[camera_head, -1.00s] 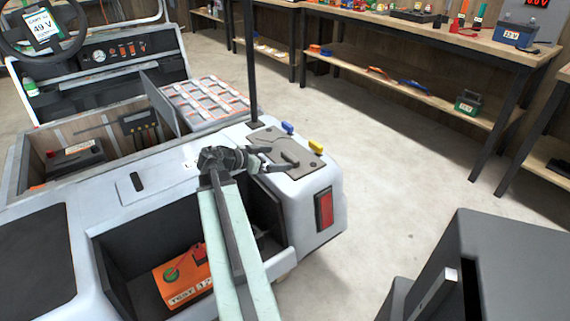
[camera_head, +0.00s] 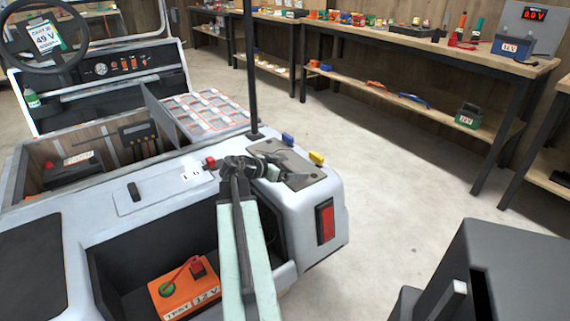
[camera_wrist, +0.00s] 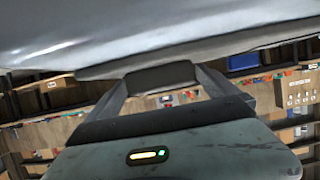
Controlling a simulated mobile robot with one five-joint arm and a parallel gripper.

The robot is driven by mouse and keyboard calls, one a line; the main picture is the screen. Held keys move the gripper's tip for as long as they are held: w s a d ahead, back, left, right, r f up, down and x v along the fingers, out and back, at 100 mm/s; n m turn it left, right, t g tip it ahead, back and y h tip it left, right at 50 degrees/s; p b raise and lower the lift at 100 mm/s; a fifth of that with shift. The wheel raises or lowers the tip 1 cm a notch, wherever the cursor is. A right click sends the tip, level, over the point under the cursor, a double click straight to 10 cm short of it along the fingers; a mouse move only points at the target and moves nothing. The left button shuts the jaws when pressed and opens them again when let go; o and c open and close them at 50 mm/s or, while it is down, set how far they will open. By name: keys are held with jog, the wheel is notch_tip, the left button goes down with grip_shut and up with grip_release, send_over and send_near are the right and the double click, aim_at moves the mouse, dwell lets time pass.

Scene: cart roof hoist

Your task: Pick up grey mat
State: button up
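The grey mat (camera_head: 304,180) lies on the white rear deck of the cart, at its right corner. My gripper (camera_head: 283,162) is low over the mat's left and far part and hides some of it. In the wrist view, my gripper's two fingers (camera_wrist: 168,88) stand apart. A dark grey piece (camera_wrist: 160,77) shows between their tips; I cannot tell whether it is the mat's edge or whether the fingers touch it.
A blue block (camera_head: 287,139) and a yellow block (camera_head: 316,158) sit beside the mat. A black post (camera_head: 250,75) rises close behind my gripper. A red knob (camera_head: 210,163) is on the deck to the left. An orange box (camera_head: 185,290) is in the open bay below.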

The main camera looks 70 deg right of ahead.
jog(key=c, duration=1.7)
notch_tip(320, 180, up, 10)
jog(key=p, duration=1)
jog(key=shift+r, duration=0.2)
jog(key=shift+f, duration=0.15)
